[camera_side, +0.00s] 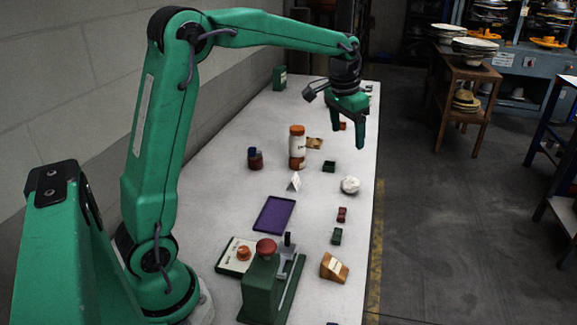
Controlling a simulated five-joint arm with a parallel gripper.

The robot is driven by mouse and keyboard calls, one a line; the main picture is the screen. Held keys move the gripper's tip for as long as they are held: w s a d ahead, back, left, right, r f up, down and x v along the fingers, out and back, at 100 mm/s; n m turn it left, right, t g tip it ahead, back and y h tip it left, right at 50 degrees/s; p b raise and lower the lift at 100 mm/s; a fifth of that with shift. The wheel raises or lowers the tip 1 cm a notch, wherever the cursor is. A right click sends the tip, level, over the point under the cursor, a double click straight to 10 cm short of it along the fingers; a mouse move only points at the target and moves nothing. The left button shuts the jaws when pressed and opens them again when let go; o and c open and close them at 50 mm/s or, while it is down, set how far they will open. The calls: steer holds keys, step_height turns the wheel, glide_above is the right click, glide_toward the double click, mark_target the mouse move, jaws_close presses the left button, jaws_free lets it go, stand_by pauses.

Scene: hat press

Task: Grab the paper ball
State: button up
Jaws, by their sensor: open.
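The paper ball (350,185) is a crumpled white lump on the white table, close to the table's right edge. My gripper (342,140) is green and hangs above the table, higher in the picture than the paper ball. Its two fingers point down and stand apart, with nothing between them. It is clear of the paper ball, which is fully in view.
A tall orange-and-white bottle (297,147) and a dark jar (255,159) stand left of the ball. Small dark green (329,166) and red (342,214) blocks lie nearby. A purple tray (274,215) and a green press (272,285) are nearer. A wall borders the left.

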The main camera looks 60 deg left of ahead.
steer(key=w+a+f+g, duration=0.1)
steer(key=w+a+f, duration=0.3)
steer(key=w+f, duration=0.3)
steer(key=g, duration=0.1)
glide_above(350, 178)
step_height(350, 178, down, 9)
steer(key=shift+w+a+f, duration=0.1)
steer(key=shift+w+a, duration=0.05)
steer(key=shift+f, duration=0.1)
steer(key=shift+f, duration=1.25)
steer(key=shift+f, duration=0.1)
steer(key=shift+d+f, duration=0.2)
steer(key=shift+f, duration=2.3)
